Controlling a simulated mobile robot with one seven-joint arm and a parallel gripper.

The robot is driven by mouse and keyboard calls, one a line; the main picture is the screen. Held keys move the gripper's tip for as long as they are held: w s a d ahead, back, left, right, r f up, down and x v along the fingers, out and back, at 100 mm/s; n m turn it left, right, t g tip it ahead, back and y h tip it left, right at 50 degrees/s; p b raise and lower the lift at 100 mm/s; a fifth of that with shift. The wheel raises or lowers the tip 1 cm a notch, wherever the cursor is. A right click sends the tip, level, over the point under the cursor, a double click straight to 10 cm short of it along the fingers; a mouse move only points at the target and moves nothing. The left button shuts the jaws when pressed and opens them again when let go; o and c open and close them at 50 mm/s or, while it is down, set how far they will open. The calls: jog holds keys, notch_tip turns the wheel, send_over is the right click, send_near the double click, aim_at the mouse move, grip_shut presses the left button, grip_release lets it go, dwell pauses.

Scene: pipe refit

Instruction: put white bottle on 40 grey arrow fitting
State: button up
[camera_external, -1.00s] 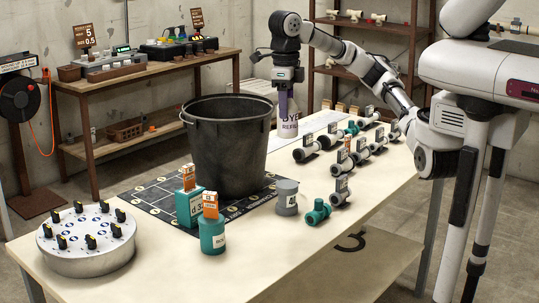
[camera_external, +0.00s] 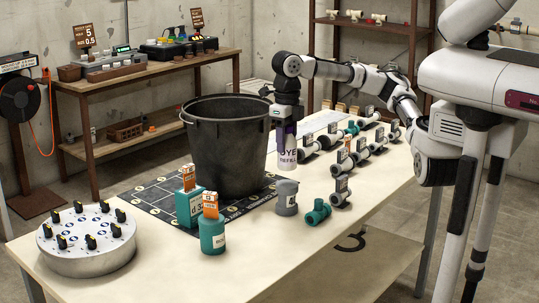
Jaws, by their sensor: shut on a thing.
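My gripper (camera_external: 288,128) is shut on the white bottle (camera_external: 287,158), marked as dye refill, with purple at its upper part. The bottle hangs upright just right of the black bucket; whether its base touches the table I cannot tell. Several grey and white pipe fittings with dark tags stand right of it, such as the near one (camera_external: 340,192) and the one beside the bottle (camera_external: 307,151). Their tags are too small to read, so I cannot tell which is the 40 arrow fitting. A grey cup-like piece (camera_external: 287,198) marked with a 4 stands in front of the bottle.
The tall black bucket (camera_external: 228,150) stands on a dark printed mat (camera_external: 150,197). Teal containers (camera_external: 212,235) with orange tags, a teal fitting (camera_external: 317,211) and a round knob panel (camera_external: 86,242) are on the table (camera_external: 250,270). Its front middle is clear.

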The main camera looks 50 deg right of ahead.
aim_at(286, 154)
jog(key=shift+f, duration=2.2)
jog(key=shift+f, duration=0.15)
jog(key=o, duration=1.1)
notch_tip(286, 154, up, 12)
jog(key=shift+r, duration=0.15)
